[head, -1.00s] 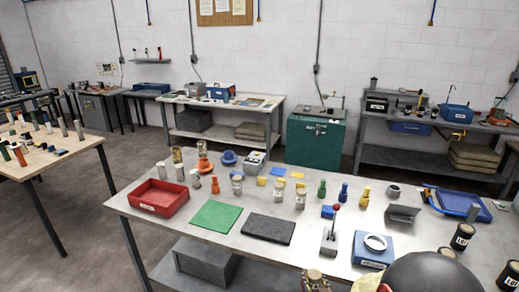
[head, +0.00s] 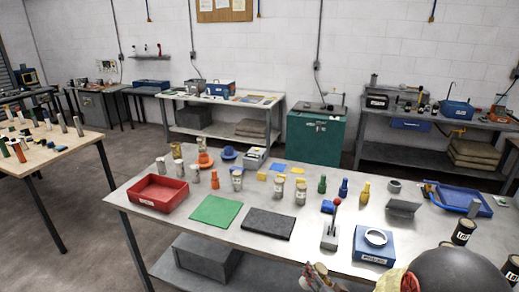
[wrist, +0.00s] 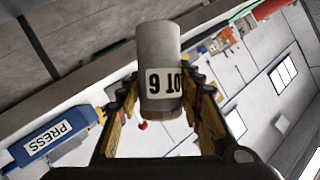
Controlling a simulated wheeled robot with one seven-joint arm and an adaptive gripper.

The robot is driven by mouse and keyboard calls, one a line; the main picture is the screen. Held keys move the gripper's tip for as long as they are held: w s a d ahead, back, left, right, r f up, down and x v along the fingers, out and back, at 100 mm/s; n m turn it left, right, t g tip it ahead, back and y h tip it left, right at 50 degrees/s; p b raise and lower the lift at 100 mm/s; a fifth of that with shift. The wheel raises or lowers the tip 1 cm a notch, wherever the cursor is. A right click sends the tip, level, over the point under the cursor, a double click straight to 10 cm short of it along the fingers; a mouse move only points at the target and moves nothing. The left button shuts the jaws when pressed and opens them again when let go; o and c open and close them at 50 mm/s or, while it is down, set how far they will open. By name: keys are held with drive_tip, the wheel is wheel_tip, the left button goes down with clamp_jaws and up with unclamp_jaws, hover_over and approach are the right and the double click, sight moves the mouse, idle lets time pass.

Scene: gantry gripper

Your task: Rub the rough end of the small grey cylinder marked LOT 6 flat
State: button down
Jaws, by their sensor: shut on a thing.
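In the wrist view my gripper (wrist: 160,88) is shut on a small grey cylinder (wrist: 158,42). The fingers press it from both sides. Its white label shows LOT 6 upside down. The end facing away from the camera is hidden, so I cannot tell how rough it is. In the head view parts of my gripper (head: 355,280) show at the bottom edge, in front of the bench; the cylinder cannot be made out there. A dark grey, rough-looking pad (head: 268,223) lies flat on the bench, beside a green mat (head: 216,211). Neither has anything on it.
The bench (head: 200,240) also holds a red tray (head: 158,194) at left, several small cylinders and coloured pieces behind the mats, a red-knobbed lever (head: 331,228), a blue PRESS box (head: 374,247) and black labelled cans (head: 463,231) at right.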

drive_tip(key=m+y, duration=0.1)
drive_tip(key=m, duration=0.1)
drive_tip(key=m+t+y+b, duration=0.1)
drive_tip(key=m, duration=0.2)
drive_tip(key=shift+f+y, duration=0.15)
drive_tip(key=shift+y, duration=0.25)
drive_tip(key=m+t+b, duration=0.1)
drive_tip(key=m, duration=0.2)
drive_tip(key=shift+m+t+y, duration=0.3)
drive_tip(key=shift+y, duration=0.1)
drive_tip(key=shift+r+m, duration=0.2)
drive_tip(key=shift+m, duration=0.3)
drive_tip(key=n+b, duration=0.3)
drive_tip(key=n, duration=0.1)
drive_tip(key=shift+f, duration=0.15)
drive_tip(key=n+b, duration=0.3)
drive_tip(key=n, duration=0.2)
drive_tip(key=shift+n, duration=0.3)
drive_tip(key=n+b, duration=0.5)
drive_tip(key=shift+f, duration=0.1)
drive_tip(key=n+b, duration=0.1)
drive_tip(key=n, duration=0.1)
drive_tip(key=shift+n+b, duration=0.35)
drive_tip(key=shift+n, duration=0.05)
drive_tip(key=shift+r+n, duration=0.25)
drive_tip(key=shift+n, duration=0.15)
